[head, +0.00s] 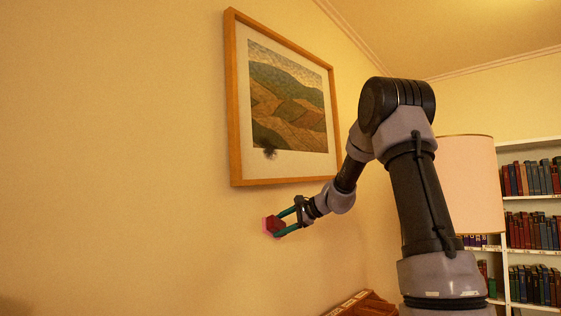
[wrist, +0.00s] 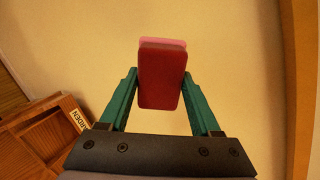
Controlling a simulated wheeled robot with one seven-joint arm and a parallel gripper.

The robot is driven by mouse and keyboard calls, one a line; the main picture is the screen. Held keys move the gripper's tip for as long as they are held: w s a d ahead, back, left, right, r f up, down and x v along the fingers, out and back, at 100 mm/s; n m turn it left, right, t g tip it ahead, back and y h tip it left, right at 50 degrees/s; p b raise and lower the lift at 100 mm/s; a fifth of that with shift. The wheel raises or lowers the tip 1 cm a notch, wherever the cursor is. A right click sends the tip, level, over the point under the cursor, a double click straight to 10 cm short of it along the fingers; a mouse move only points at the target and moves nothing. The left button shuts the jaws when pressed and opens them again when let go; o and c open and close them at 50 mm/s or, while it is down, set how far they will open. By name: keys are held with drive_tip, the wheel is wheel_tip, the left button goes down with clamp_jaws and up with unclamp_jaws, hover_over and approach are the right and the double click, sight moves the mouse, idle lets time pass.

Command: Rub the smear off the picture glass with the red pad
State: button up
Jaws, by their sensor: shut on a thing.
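The framed picture (head: 285,105) hangs on the yellow wall, a hill landscape with a pale border in a wooden frame. A dark smear (head: 270,153) shows on its glass near the lower left of the landscape. My gripper (head: 281,224) is below the frame's bottom edge, in front of the wall. Its green fingers are shut on the red pad (head: 273,225), which has a pink layer on its far side. The wrist view shows the red pad (wrist: 161,80) between both fingers, with plain wall beyond. I cannot tell whether the pad touches the wall.
A wooden desk organiser (wrist: 55,130) with a label is low at the left of the wrist view; it also shows at the bottom of the head view (head: 362,304). A lamp shade (head: 468,185) and a bookshelf (head: 530,206) stand at the right. The wall left of the picture is clear.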

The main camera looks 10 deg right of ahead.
wheel_tip(320, 180, up, 26)
drive_tip(key=s+r+m+t+y, duration=0.1)
drive_tip(key=s+m+t, duration=0.15)
drive_tip(key=t, duration=0.25)
drive_tip(key=shift+n, duration=0.35)
drive_tip(key=shift+x, duration=2.85)
drive_tip(key=shift+x, duration=1.1)
drive_tip(key=shift+f, duration=0.1)
drive_tip(key=shift+w+d, duration=0.5)
drive_tip(key=shift+d, duration=0.35)
drive_tip(key=shift+w+d, duration=0.55)
drive_tip(key=shift+d, duration=0.3)
drive_tip(key=shift+w+d+r, duration=0.2)
drive_tip(key=shift+w+d, duration=0.6)
drive_tip(key=shift+d, duration=0.25)
drive_tip(key=shift+w+d+r, duration=0.15)
drive_tip(key=shift+w+d, duration=0.65)
drive_tip(key=shift+d, duration=0.2)
drive_tip(key=shift+w+d+r, duration=0.2)
drive_tip(key=shift+w+d, duration=0.6)
drive_tip(key=shift+d, duration=0.25)
